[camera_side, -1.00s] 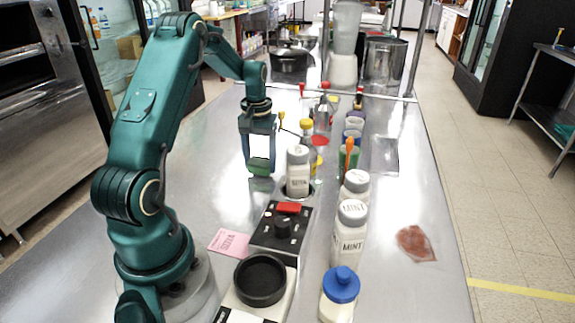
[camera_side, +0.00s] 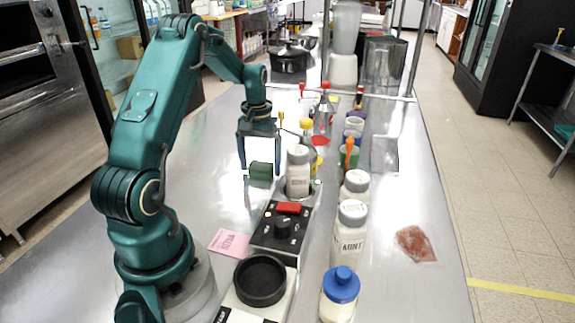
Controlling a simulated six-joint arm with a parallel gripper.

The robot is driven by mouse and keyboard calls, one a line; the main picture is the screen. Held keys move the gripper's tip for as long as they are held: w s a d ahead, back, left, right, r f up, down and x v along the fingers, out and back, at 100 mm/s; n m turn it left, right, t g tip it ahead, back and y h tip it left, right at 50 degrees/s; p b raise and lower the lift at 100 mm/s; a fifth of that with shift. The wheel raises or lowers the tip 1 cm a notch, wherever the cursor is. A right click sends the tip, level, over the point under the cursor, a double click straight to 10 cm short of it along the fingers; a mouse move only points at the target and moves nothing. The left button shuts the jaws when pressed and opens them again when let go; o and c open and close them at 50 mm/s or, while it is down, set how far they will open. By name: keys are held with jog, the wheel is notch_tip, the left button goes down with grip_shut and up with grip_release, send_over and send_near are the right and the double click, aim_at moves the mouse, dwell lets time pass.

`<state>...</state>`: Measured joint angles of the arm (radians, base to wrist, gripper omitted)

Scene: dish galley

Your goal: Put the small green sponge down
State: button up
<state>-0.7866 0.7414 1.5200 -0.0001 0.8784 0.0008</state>
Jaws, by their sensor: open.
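The left finger stands apart from the sponge's left side. The right finger is beyond the sponge's right side, near the white bottle. The fingers do not grip the sponge.
A white bottle (camera_side: 298,172) stands close right of my gripper. A black control box (camera_side: 281,232), a pink card (camera_side: 229,242), MINT bottles (camera_side: 349,235) and a blue-capped bottle (camera_side: 340,290) are nearer. A reddish patch (camera_side: 415,244) lies at right. Counter left of the sponge is clear.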

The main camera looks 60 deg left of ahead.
aim_at(261, 165)
notch_tip(261, 165, up, 11)
jog(key=s+d+r+m+t+y, duration=0.15)
jog(key=d+r+m, duration=0.35)
jog(key=d, duration=0.8)
jog(key=s+d+f+m+t+h, duration=0.1)
jog(key=s+d+m+t, duration=0.3)
jog(key=s+d, duration=0.5)
jog(key=d, duration=0.3)
jog(key=shift+o, duration=0.3)
jog(key=shift+s+a+r+h, duration=0.1)
jog(key=shift+h, duration=0.15)
